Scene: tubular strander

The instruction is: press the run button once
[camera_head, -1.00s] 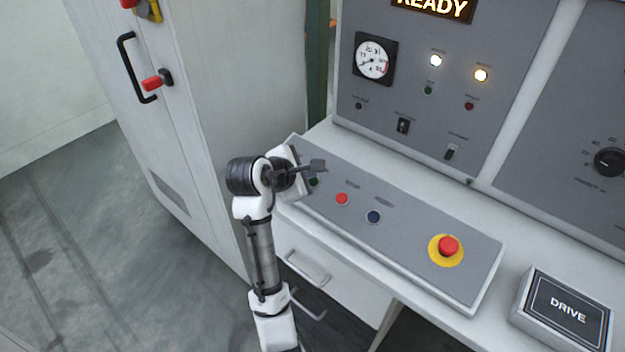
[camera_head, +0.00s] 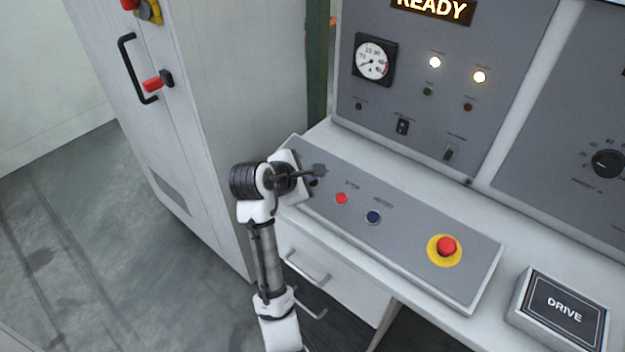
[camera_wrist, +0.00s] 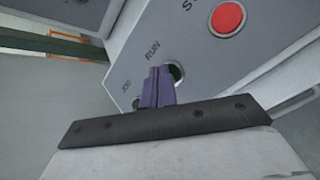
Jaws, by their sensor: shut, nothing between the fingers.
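The run button (camera_wrist: 178,72) is a dark green round button beside the RUN label in the wrist view, partly hidden by my fingers. In the head view the run button (camera_head: 314,183) shows only as a dark spot under my gripper. My gripper (camera_head: 319,170) is shut and empty, over the left end of the sloped grey button panel (camera_head: 410,243). In the wrist view the purple-looking fingertips of my gripper (camera_wrist: 160,71) overlap the left side of the button. I cannot tell whether they touch it.
A red stop button (camera_head: 341,199), a blue reset button (camera_head: 373,217) and a red emergency stop (camera_head: 446,246) on a yellow disc lie to the right on the panel. The upright board shows a lit READY sign (camera_head: 433,10). A grey cabinet (camera_head: 250,90) stands close on the left.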

